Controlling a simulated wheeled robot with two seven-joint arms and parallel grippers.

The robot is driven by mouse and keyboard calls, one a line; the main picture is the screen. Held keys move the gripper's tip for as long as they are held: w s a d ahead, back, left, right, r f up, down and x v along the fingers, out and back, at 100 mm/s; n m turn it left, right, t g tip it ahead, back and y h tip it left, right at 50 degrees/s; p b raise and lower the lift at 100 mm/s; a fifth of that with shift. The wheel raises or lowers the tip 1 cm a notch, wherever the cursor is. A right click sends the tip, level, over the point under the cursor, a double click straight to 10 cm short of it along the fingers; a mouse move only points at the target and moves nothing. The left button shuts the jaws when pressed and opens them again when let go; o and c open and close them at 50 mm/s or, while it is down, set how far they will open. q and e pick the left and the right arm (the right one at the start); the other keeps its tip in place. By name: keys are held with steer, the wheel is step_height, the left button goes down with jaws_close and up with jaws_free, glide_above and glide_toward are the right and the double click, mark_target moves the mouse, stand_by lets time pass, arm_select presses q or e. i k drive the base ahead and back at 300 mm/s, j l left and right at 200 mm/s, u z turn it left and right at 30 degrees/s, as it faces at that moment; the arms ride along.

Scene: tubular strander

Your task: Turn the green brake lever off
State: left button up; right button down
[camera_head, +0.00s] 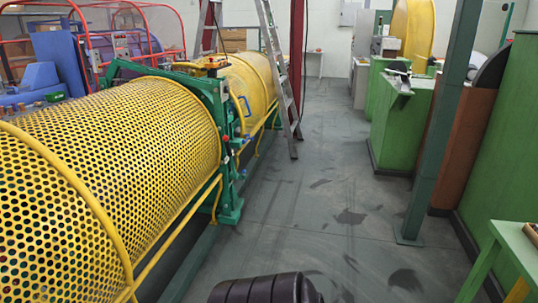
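A green machine frame (222,112) stands between two yellow perforated guards on the left side. A green slanted bar (145,68) reaches left from the top of this frame. Small blue handles (247,105) show on the frame's right side. I cannot tell for sure which green part is the brake lever, or its position. Neither of my grippers is in view.
A large yellow perforated guard (110,170) fills the left foreground. A stepladder (280,75) stands beyond the green frame. Grey floor (320,195) is open right of the machine. A green post (437,130) and green cabinets (402,125) stand on the right.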

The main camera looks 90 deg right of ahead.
mark_target(231, 159)
steer(key=z, duration=2.4)
steer(key=i+l+u, duration=0.1)
steer(key=i+u, duration=0.15)
steer(key=u, duration=0.2)
steer(key=i+l+u, duration=0.2)
steer(key=u, duration=0.2)
steer(key=i, duration=0.1)
